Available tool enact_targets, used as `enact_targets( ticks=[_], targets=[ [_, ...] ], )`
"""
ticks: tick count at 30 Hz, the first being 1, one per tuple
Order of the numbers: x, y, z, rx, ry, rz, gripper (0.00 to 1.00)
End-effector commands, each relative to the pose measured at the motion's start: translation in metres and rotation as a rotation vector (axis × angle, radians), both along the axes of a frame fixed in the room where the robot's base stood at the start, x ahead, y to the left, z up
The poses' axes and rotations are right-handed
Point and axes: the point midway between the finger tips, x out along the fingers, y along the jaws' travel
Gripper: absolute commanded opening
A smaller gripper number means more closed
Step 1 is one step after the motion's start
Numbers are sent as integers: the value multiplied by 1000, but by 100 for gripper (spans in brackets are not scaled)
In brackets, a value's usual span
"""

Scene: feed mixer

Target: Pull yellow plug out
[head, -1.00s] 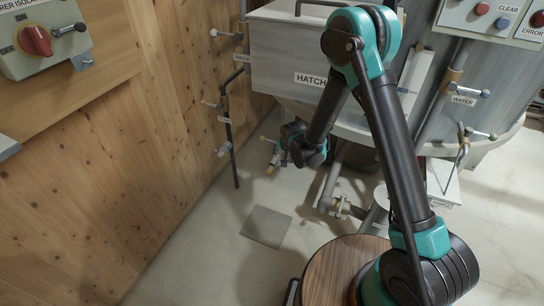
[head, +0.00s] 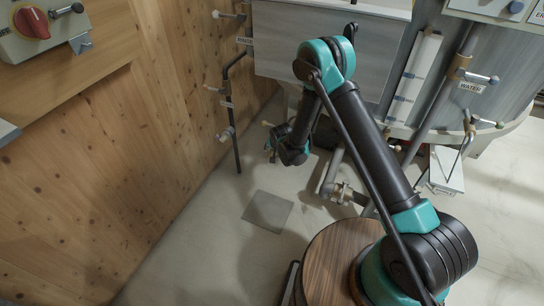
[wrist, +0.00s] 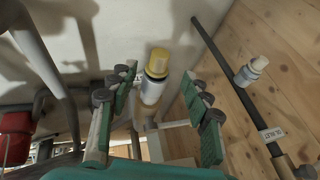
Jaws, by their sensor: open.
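The yellow plug (wrist: 158,56) is a short yellow cap on the end of a pale pipe fitting with a dark ring, in the wrist view. My gripper (wrist: 159,76) is open, with one green-padded finger on each side of the plug and its fitting. Clear gaps show on both sides, so the fingers do not appear to touch it. In the head view, my gripper (head: 270,142) is low beside the mixer, near the floor. The plug cannot be made out clearly there.
A dark vertical pipe with a white-capped valve (wrist: 252,70) runs along the wooden wall, right of my gripper in the wrist view. A red part (wrist: 16,138) is at the left. In the head view, a grey floor plate (head: 268,211) lies on open floor.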

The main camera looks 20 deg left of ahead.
Motion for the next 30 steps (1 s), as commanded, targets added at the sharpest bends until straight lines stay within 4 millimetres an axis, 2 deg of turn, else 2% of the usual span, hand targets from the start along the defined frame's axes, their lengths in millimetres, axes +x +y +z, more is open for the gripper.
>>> enact_targets(
  ticks=[6, 12, 25, 26, 30],
  targets=[
    [15, 10, -33, 0, 0, 0, 49],
    [24, 16, -53, 0, 0, 1, 49],
    [27, 18, -60, 0, 0, 1, 49],
    [27, 18, -60, 0, 0, 1, 48],
    [27, 18, -60, 0, 0, 1, 30]
  ],
)
